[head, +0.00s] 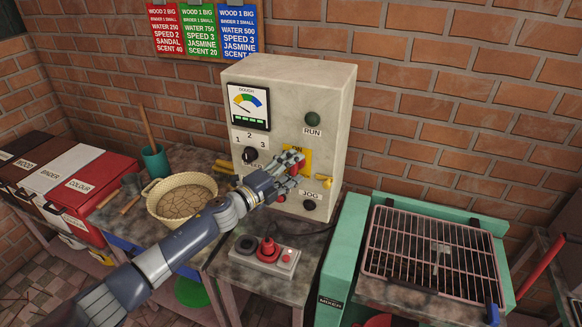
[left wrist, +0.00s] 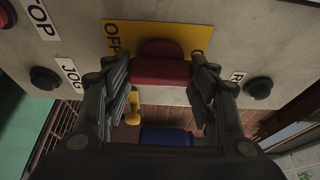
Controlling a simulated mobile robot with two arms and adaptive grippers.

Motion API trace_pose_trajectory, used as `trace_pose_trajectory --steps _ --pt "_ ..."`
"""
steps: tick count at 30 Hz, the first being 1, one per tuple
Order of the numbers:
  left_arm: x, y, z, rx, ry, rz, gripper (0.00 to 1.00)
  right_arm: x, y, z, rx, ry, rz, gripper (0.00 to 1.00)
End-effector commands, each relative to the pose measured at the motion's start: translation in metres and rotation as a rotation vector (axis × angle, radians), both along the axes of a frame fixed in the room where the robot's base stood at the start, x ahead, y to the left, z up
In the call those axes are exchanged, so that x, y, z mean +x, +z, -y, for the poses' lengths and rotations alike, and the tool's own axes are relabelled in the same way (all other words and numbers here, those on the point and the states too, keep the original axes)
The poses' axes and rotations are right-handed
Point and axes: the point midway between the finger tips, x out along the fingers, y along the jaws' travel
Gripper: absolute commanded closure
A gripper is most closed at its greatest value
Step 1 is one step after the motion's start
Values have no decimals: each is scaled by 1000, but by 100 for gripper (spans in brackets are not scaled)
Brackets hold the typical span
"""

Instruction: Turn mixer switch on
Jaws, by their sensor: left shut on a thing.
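A beige control box (head: 325,90) stands against the brick wall. On its front is a yellow plate (head: 303,153) with "ON" lettering at its top, and a red switch handle (head: 297,167). My left gripper (head: 290,164) reaches the handle from the front left. In the left wrist view, the red handle (left wrist: 160,72) lies between the fingers of my left gripper (left wrist: 161,70), which is shut on it. "OFF" shows on the yellow plate (left wrist: 190,38) there. The green mixer (head: 352,230) with a metal grate stands at the right. My right gripper is not in view.
The box also carries a black dial (head: 250,155), a RUN button (head: 312,119) and a JOG button (head: 309,205). A basket (head: 181,196) and a small red-knobbed control panel (head: 266,254) sit on the table near my left arm.

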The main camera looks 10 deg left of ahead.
Motion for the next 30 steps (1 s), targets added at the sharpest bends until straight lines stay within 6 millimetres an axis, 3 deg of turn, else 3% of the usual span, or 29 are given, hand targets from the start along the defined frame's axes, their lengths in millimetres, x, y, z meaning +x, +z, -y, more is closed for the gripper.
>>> trace_pose_trajectory --steps 8,9,11,12,23,30 --pt "0 -1 0 6 0 2 71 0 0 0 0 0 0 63" --pt "0 -1 0 6 0 2 42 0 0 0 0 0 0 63" --pt "0 -1 0 6 0 2 29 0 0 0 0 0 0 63" --pt "0 -1 0 5 0 2 27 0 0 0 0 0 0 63" --pt "-1 -1 -1 3 0 1 27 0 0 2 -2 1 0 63" --pt "-23 -1 -14 6 0 0 27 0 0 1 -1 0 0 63"
